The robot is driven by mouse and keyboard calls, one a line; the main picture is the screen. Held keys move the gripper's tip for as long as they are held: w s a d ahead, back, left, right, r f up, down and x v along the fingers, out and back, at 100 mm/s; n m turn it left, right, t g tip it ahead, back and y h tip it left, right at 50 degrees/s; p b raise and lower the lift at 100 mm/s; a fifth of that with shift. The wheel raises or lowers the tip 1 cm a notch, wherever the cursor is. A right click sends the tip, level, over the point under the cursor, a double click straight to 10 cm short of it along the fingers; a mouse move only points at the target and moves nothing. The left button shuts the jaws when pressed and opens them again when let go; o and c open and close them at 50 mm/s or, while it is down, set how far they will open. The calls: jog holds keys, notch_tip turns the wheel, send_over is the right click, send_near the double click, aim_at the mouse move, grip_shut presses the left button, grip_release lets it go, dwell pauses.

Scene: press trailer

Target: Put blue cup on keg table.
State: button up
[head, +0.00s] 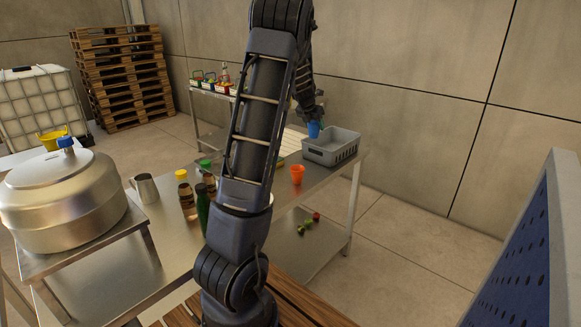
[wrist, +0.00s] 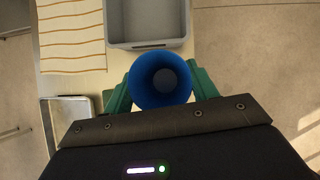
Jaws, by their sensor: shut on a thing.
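The blue cup (head: 314,129) is between my gripper's fingers (head: 314,120), in the air beside the grey basket in the head view. In the wrist view I look into the cup's open round mouth (wrist: 162,78). The green fingers of my gripper (wrist: 160,88) are closed on it from both sides. A big silver keg (head: 62,205) stands on a low metal table (head: 120,232) at the left, and its body covers most of that tabletop. A small blue object (head: 66,142) sits on top of the keg. The keg table is far left of my gripper.
A blue perforated panel (head: 530,250) stands at the right.

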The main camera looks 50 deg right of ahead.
notch_tip(320, 180, down, 19)
jog(key=shift+r, duration=0.15)
dwell(0.5)
jog(key=o, duration=1)
jog(key=shift+c, duration=0.2)
jog(key=shift+r, duration=0.15)
jog(key=v, duration=1.1)
jog(key=shift+a+r, duration=0.2)
jog(key=shift+r, duration=0.15)
